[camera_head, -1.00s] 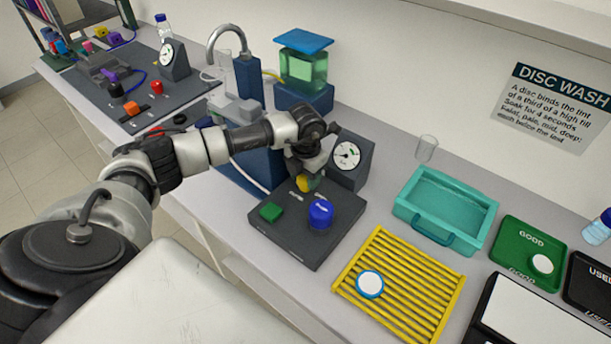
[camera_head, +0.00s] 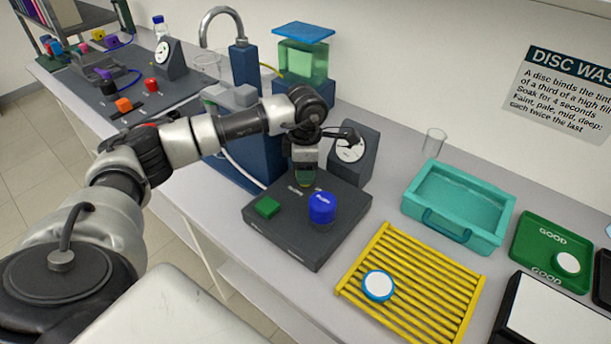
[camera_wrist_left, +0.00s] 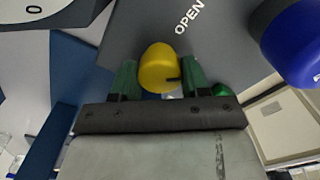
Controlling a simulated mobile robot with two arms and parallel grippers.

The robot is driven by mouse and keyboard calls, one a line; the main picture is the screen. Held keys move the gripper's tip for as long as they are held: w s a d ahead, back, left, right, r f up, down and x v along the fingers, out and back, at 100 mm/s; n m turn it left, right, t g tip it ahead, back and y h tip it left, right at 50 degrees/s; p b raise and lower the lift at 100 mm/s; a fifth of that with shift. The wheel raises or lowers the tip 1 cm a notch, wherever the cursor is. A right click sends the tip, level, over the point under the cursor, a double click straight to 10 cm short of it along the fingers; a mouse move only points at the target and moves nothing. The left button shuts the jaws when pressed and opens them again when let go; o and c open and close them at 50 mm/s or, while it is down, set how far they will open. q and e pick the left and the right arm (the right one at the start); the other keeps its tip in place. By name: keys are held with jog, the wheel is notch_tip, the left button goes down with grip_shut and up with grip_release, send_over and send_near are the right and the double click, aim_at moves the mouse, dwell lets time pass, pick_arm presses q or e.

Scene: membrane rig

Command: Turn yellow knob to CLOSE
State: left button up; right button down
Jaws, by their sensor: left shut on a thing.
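The yellow knob (camera_wrist_left: 158,68) shows in the left wrist view between the two green fingers of my left gripper (camera_wrist_left: 158,80). The gripper is shut on it. A dark mark on the knob points to the right in that view. The word OPEN is printed on the panel (camera_wrist_left: 215,45) beyond the knob; I see no CLOSE label there. In the head view my left gripper (camera_head: 305,181) points down at the back of the dark control panel (camera_head: 292,231) and mostly hides the knob. My right gripper is not in view.
A blue knob (camera_head: 322,208) and a green button (camera_head: 265,207) are on the same panel, close to my left gripper. A dial gauge (camera_head: 350,150) stands behind. A yellow rack (camera_head: 412,283) and a teal tray (camera_head: 458,206) lie to the right.

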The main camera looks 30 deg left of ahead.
pick_arm(q)
jog(key=m+b, duration=0.3)
jog(key=m, duration=0.1)
jog(key=shift+m, duration=0.3)
jog(key=shift+r+m+b, duration=0.1)
jog(key=shift+m+b, duration=0.75)
jog(key=shift+m, duration=0.65)
jog(key=o, duration=0.9)
notch_tip(320, 180, up, 11)
jog(key=shift+f+b, duration=0.1)
jog(key=shift+b, duration=0.55)
